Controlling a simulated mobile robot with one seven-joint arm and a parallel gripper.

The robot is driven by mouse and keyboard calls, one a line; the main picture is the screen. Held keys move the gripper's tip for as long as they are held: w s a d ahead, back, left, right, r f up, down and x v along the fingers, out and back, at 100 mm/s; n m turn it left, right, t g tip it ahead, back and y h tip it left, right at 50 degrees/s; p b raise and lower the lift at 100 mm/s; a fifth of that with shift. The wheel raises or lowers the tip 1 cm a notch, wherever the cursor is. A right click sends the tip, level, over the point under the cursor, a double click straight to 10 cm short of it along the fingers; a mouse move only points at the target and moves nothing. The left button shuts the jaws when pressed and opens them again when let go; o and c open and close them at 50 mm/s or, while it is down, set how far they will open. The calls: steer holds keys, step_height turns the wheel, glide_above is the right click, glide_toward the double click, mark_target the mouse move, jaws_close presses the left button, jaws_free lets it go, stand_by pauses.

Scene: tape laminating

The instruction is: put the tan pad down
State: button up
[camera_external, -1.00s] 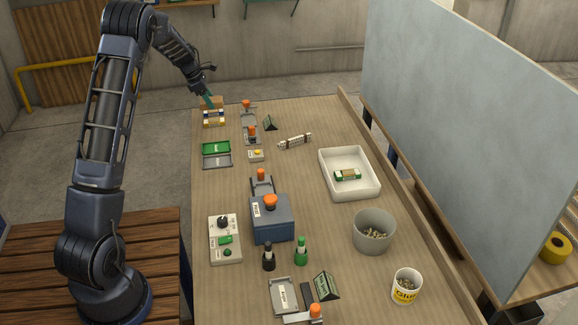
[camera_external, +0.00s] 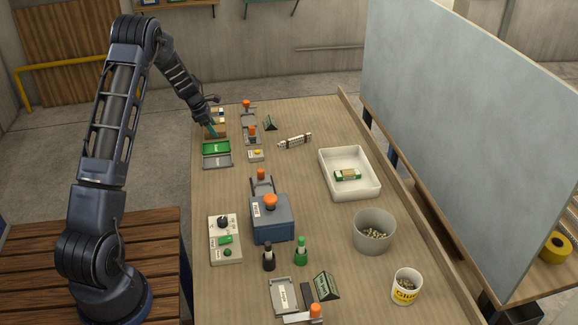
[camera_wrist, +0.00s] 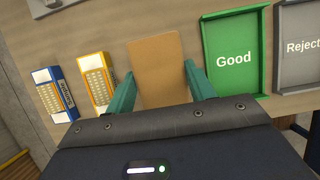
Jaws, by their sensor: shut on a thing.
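The tan pad (camera_wrist: 158,62) is a plain flat rectangle, held between the two teal fingers of my gripper (camera_wrist: 157,80) in the wrist view. In the outside view my gripper (camera_external: 211,129) is at the far left of the table, just behind the green tray, and the tan pad (camera_external: 222,133) shows only in part beside the fingers. The wrist view does not clearly show whether the pad touches the table.
A green "Good" tray (camera_wrist: 233,62) is close right of the pad, with a grey "Reject" tray (camera_wrist: 299,62) beyond it. A yellow-edged box (camera_wrist: 97,80) and a blue-edged box (camera_wrist: 56,93) stand to the left. Orange-handled fixtures (camera_external: 251,134) stand nearby.

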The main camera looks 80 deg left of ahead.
steer(key=shift+f, duration=0.1)
steer(key=o, duration=1)
steer(key=v, duration=1.2)
